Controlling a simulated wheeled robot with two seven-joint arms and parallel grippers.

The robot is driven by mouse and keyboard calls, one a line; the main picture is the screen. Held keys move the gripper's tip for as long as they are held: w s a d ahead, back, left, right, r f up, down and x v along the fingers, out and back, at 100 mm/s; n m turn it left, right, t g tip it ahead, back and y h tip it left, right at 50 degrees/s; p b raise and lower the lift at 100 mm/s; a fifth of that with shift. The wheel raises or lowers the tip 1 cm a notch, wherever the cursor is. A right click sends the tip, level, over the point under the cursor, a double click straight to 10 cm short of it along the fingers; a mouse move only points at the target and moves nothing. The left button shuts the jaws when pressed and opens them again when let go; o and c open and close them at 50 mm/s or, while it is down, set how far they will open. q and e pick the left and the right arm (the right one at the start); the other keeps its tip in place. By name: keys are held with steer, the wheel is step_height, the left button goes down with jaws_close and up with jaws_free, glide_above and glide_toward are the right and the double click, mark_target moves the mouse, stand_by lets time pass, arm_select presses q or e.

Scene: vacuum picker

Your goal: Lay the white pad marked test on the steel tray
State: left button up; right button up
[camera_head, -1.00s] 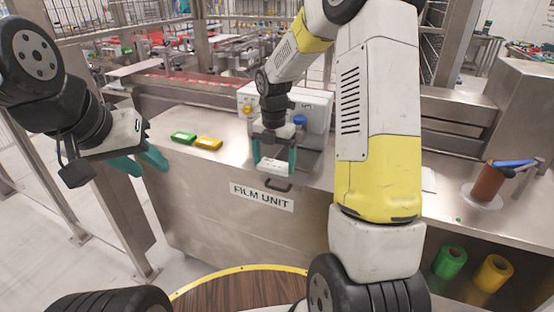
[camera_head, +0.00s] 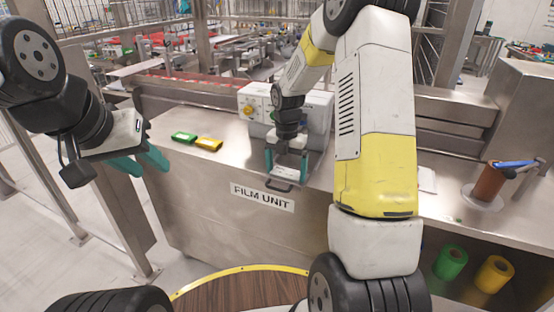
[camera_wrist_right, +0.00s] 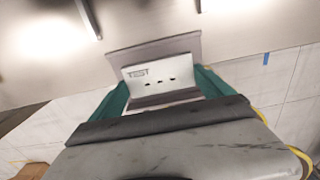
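The white pad (camera_wrist_right: 160,79) marked TEST lies between the two teal fingers of my right gripper (camera_wrist_right: 160,84) in the right wrist view. The fingers press against its two short sides. In the head view the right gripper (camera_head: 286,168) holds the pad (camera_head: 286,173) low at the front of the film unit. A grey steel tray (camera_wrist_right: 185,43) shows behind and around the pad; I cannot tell whether the pad touches it. My left gripper (camera_head: 151,167) is open and empty, left of the counter.
A white machine with a yellow knob (camera_head: 249,112) stands behind the right gripper. A brown roll (camera_head: 488,184) stands at the right. A dark handle (camera_head: 279,186) is at the counter's front.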

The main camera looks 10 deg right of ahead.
mark_target(286, 174)
steer(key=shift+o, duration=0.7)
step_height(286, 174, up, 12)
steer(key=s+r+m+t, duration=0.2)
steer(key=s+r+m, duration=0.5)
steer(key=m, duration=0.1)
steer(key=s+a+r+m+t+y, duration=0.1)
steer(key=s+r+m+t, duration=0.1)
steer(key=s+m, duration=0.6)
steer(key=s+a+r+m+t+y, duration=0.1)
steer(key=s+r+m+t, duration=0.1)
steer(key=s+m, duration=0.7)
steer(key=m, duration=0.3)
steer(key=shift+s+m, duration=0.15)
steer(key=shift+m, duration=0.15)
steer(key=shift+a, duration=0.1)
